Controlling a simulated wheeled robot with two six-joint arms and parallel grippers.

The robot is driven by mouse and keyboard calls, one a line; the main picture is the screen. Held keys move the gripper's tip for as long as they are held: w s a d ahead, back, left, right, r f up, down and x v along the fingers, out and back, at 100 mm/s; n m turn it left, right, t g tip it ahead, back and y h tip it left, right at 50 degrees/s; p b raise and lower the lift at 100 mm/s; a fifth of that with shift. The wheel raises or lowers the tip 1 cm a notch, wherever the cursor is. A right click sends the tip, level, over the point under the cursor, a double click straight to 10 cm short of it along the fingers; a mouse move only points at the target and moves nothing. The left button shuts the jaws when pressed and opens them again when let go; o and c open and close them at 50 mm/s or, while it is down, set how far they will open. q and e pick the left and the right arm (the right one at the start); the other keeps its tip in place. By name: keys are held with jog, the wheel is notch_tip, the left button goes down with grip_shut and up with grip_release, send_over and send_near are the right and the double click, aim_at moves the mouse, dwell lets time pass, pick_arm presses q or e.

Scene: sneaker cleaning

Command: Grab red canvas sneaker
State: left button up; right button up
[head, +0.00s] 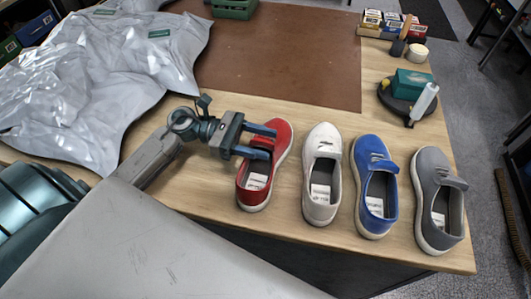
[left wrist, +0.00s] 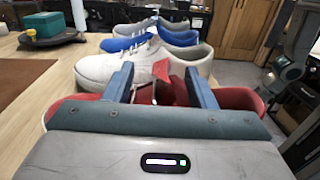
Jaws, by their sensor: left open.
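The red canvas sneaker (head: 282,136) stands on the wooden table at the left end of a row of shoes. Its heel faces the table's front edge. My left gripper (head: 272,142) is open, and its blue fingers reach over the red sneaker from the left. In the left wrist view, the red sneaker (left wrist: 236,98) lies under and between the two fingers (left wrist: 162,85), with its red tongue showing between them. The gripper hides part of the shoe's upper, and I cannot tell whether the fingers touch it. My right gripper is not in view.
White (head: 323,140), blue (head: 370,150) and grey (head: 432,165) sneakers stand close to the right. A brown mat (head: 290,60) lies behind. A crumpled silver sheet (head: 100,75) covers the left. A green box (head: 411,84) and small boxes (head: 385,20) stand back right.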

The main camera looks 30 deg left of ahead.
pick_arm(q)
jog(key=shift+w+d, duration=0.1)
jog(key=shift+d, duration=0.35)
grip_shut()
